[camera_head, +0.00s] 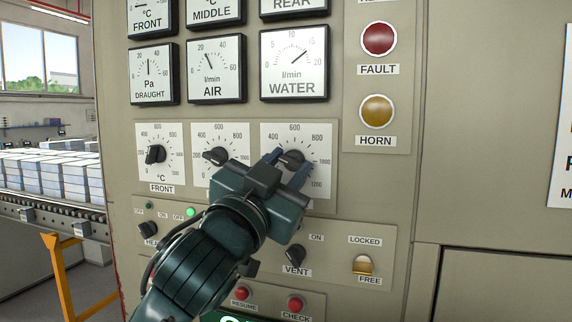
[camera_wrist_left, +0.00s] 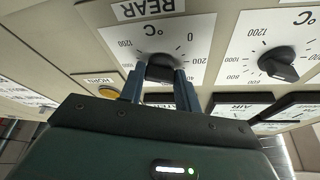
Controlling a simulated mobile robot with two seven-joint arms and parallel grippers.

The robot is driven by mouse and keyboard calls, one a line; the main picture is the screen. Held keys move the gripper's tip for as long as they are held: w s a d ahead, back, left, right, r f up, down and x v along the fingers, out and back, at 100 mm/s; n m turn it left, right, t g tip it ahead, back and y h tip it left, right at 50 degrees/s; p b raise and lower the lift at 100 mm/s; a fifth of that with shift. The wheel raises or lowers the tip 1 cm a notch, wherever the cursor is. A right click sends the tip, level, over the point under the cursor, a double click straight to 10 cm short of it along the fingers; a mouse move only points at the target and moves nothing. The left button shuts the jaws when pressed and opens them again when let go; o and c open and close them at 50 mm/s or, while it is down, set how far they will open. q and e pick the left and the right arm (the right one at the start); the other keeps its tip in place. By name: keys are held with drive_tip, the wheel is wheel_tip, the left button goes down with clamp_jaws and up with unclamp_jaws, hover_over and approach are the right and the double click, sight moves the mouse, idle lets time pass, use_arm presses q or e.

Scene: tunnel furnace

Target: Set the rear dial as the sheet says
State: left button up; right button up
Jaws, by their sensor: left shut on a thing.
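The rear dial is a black knob (camera_head: 291,157) on a white °C scale plate (camera_head: 323,140), the rightmost of three such dials on the beige panel. My left gripper (camera_head: 288,167) is shut on this knob, one finger on each side. In the left wrist view the knob (camera_wrist_left: 160,66) sits between the two blue fingers, with the REAR label (camera_wrist_left: 148,8) upside down above it. The knob's pointer is mostly hidden, so I cannot read its setting. A white sheet (camera_head: 562,130) is cut off at the right edge of the head view, its text unreadable.
The middle dial (camera_head: 215,156) and front dial (camera_head: 155,154) are to the left. Below are a VENT switch (camera_head: 295,255), a LOCKED/FREE switch (camera_head: 362,265), and red RESUME (camera_head: 242,293) and CHECK (camera_head: 296,304) buttons. Gauges hang above. FAULT (camera_head: 378,38) and HORN (camera_head: 377,110) lamps are to the right.

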use_arm(q)
drive_tip(key=o, duration=0.9)
drive_tip(key=shift+o, duration=0.4)
use_arm(e)
drive_tip(key=shift+s+a, duration=0.1)
drive_tip(key=shift+a, duration=0.1)
drive_tip(key=shift+s+f, duration=0.1)
drive_tip(key=shift+f, duration=0.05)
use_arm(q)
drive_tip(key=shift+s+a+f, duration=0.25)
drive_tip(key=shift+s+f, duration=0.05)
drive_tip(key=shift+s, duration=0.15)
drive_tip(key=b+v, duration=0.5)
drive_tip(key=v, duration=0.7)
drive_tip(key=shift+b, duration=0.35)
use_arm(e)
drive_tip(key=shift+w+a+f+n+t+y, duration=0.2)
drive_tip(key=shift+a+f+y, duration=0.1)
drive_tip(key=shift+a, duration=0.15)
drive_tip(key=shift+w+a+f+n+t+y, duration=0.1)
drive_tip(key=shift+w+a+f+y, duration=0.15)
drive_tip(key=shift+a, duration=0.2)
use_arm(q)
drive_tip(key=shift+r, duration=0.1)
